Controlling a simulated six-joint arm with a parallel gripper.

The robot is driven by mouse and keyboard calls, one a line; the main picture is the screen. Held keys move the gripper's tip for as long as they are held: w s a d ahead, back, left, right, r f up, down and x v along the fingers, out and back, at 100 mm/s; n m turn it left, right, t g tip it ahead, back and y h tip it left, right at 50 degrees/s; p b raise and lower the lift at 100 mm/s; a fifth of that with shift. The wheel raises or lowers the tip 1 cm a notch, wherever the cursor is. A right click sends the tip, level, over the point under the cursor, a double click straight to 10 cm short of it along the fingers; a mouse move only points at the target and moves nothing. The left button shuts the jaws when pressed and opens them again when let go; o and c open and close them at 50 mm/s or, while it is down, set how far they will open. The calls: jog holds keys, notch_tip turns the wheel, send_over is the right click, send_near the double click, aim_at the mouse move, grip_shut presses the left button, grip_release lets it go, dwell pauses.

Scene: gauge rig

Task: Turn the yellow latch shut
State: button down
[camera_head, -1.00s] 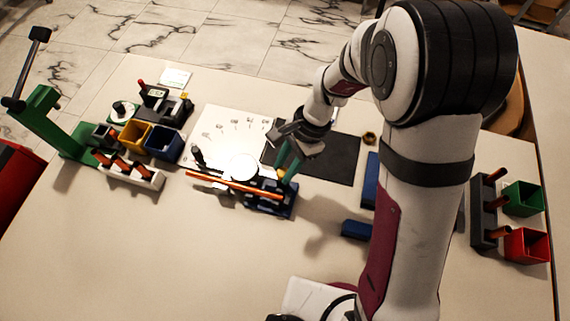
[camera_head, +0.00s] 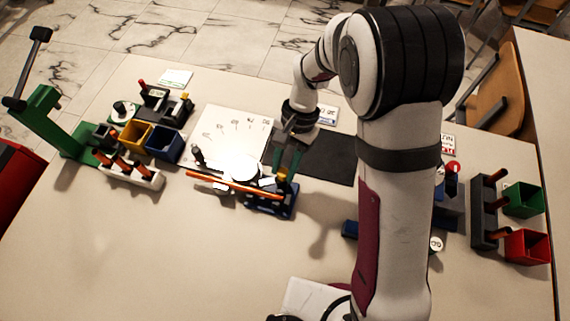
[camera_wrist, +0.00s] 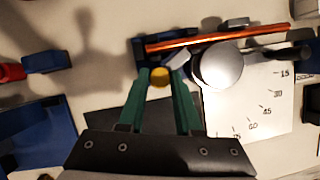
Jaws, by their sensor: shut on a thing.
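The yellow latch (camera_head: 283,175) sits on the blue fixture (camera_head: 268,208) that carries a copper-coloured tube. In the wrist view the latch (camera_wrist: 160,77) is a small yellow piece between the green fingertips. My gripper (camera_head: 286,169) reaches down to the fixture from behind, its green fingers shut on the latch. It fills the lower middle of the wrist view (camera_wrist: 163,76). The copper tube (camera_wrist: 215,38) lies across the fixture beside a silver disc (camera_wrist: 220,65). The fingers partly hide the latch, so I cannot tell its exact angle.
A white dial sheet (camera_head: 225,130) and a dark mat (camera_head: 330,158) lie behind the fixture. Yellow (camera_head: 135,134) and blue (camera_head: 164,145) bins and a white rack (camera_head: 135,176) stand left. The table in front is clear.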

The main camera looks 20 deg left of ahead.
jog(key=n+h, duration=0.1)
jog(key=n, duration=0.2)
jog(key=n+h, duration=0.1)
jog(key=n, duration=0.2)
jog(key=shift+a+n, duration=0.2)
jog(key=shift+n, duration=0.1)
jog(key=n+t+h, duration=0.1)
jog(key=n+h, duration=0.1)
jog(key=n, duration=0.3)
jog(key=shift+a, duration=0.1)
jog(key=shift+s+n+h, duration=0.1)
jog(key=shift+n+h, duration=0.2)
jog(key=shift+n, duration=0.1)
jog(key=c, duration=0.6)
grip_release()
jog(key=v, duration=1.6)
jog(key=shift+s, duration=0.2)
